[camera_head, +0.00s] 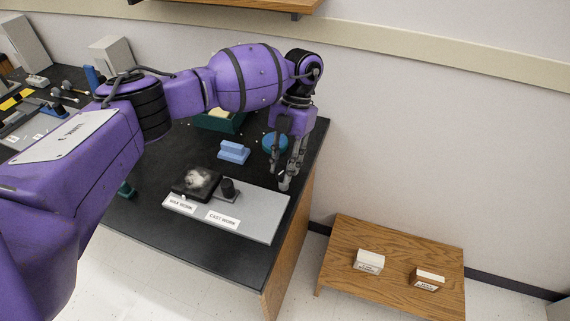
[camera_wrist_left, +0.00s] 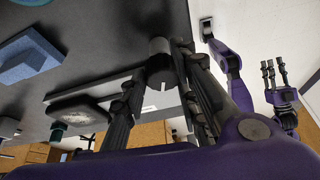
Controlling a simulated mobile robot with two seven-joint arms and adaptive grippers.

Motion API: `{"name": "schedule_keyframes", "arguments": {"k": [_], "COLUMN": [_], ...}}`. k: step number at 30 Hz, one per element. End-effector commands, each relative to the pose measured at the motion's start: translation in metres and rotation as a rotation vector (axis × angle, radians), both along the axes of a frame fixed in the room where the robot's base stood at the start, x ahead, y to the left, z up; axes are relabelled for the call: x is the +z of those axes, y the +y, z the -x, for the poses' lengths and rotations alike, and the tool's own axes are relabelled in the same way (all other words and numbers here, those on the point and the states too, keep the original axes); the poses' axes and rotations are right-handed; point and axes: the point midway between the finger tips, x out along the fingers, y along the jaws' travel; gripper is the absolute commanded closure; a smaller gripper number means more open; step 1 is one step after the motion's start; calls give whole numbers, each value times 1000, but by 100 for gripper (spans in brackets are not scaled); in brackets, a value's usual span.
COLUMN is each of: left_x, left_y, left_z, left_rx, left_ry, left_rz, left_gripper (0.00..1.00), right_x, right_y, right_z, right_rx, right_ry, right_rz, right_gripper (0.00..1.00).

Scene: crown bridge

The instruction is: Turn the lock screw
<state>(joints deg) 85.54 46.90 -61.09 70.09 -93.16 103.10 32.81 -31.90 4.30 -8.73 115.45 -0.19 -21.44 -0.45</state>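A black upright cylinder (camera_head: 228,187), which I take for the lock screw, stands on a small grey plate on the tray (camera_head: 262,222). In the left wrist view the black cylinder (camera_wrist_left: 161,70) carries a white mark and appears between my finger lines. My left gripper (camera_head: 289,178) points down by the tray's far right part, to the right of the cylinder and apart from it in the head view. Its fingers (camera_wrist_left: 160,85) are spread, with nothing held. My right gripper (camera_wrist_left: 274,72) shows only in the left wrist view, fingers apart and empty.
A black block (camera_head: 184,190) with a whitish patch sits left of the cylinder. Labels on the tray read "WAX WORK" and "CAST WORK". A blue block (camera_head: 233,150) and a teal round thing (camera_head: 274,143) lie behind. A low wooden table (camera_head: 395,290) stands right.

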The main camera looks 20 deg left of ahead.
Motion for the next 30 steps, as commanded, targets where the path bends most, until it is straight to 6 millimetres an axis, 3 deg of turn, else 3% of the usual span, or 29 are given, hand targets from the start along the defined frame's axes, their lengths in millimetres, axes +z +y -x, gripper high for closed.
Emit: {"name": "schedule_keyframes", "arguments": {"k": [3, 20, 30], "left_x": [-2, 2, 49], "left_y": [8, 2, 0], "left_z": [1, -1, -20], "left_rx": [6, 3, 3], "left_ry": [4, 1, -1], "left_rz": [-15, -3, -5], "left_gripper": [59, 59, 59], "right_x": [0, 1, 0], "right_y": [0, 0, 0], "right_z": [0, 0, 0], "right_rx": [0, 1, 0], "right_ry": [-1, -2, 0], "right_rz": [0, 1, 0], "right_gripper": [72, 72, 72]}}
